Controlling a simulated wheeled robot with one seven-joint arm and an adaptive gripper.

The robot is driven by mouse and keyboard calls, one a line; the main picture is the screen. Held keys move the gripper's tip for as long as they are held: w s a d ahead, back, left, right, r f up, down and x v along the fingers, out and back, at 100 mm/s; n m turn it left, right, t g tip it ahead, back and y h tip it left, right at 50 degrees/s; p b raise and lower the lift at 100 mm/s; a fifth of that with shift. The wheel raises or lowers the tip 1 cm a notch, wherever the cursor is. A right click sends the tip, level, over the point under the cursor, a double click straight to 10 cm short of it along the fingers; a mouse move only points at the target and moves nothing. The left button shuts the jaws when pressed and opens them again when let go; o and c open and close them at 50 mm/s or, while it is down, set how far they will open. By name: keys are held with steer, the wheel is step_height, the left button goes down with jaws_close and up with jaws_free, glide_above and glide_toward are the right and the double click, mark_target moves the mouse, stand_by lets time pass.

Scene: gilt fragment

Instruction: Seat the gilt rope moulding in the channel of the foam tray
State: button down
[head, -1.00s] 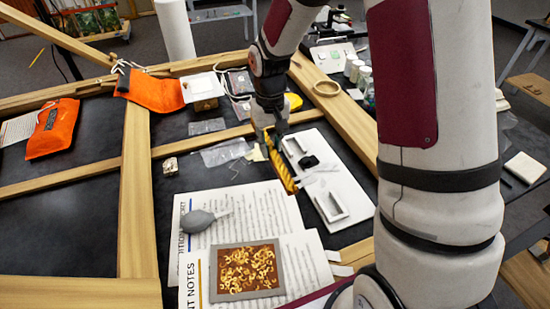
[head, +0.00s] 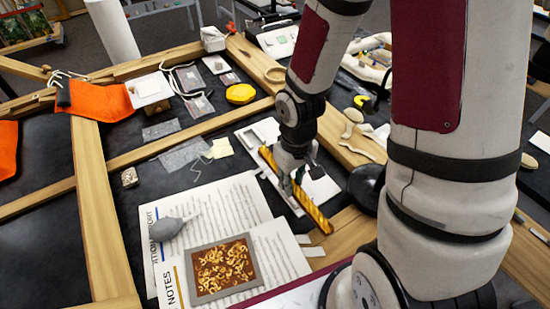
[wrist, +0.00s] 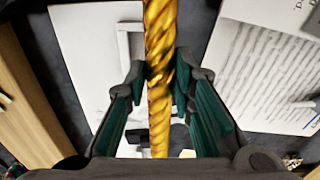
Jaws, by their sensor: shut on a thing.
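The gilt rope moulding (head: 318,214) is a long twisted gold rod. My gripper (head: 294,186) is shut on it near its middle, and it sticks out on both sides of the fingers. In the wrist view, the moulding (wrist: 160,30) runs lengthwise between the fingertips (wrist: 160,76). The white foam tray (head: 257,131) lies beneath, partly hidden by the arm, gripper and moulding. In the wrist view, the tray (wrist: 85,70) shows left of the moulding, with a recess edge beside it. I cannot tell whether the moulding touches the tray.
Printed sheets (head: 283,262) lie left of the tray, with a framed panel of gold fragments (head: 222,268) and a grey bulb blower (head: 167,229). Wooden beams (head: 95,200) cross the dark table. A round black object (head: 367,186) stands right of the tray.

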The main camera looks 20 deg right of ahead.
steer(key=w, duration=0.8)
steer(key=w+f, duration=0.1)
steer(key=w, duration=0.4)
steer(key=shift+a+f+p, duration=0.1)
steer(key=shift+a+p, duration=0.15)
steer(key=shift+p, duration=0.05)
steer(key=shift+f, duration=1.75)
steer(key=c, duration=1.4)
jaws_free()
steer(key=shift+f, duration=0.15)
steer(key=shift+o, duration=0.2)
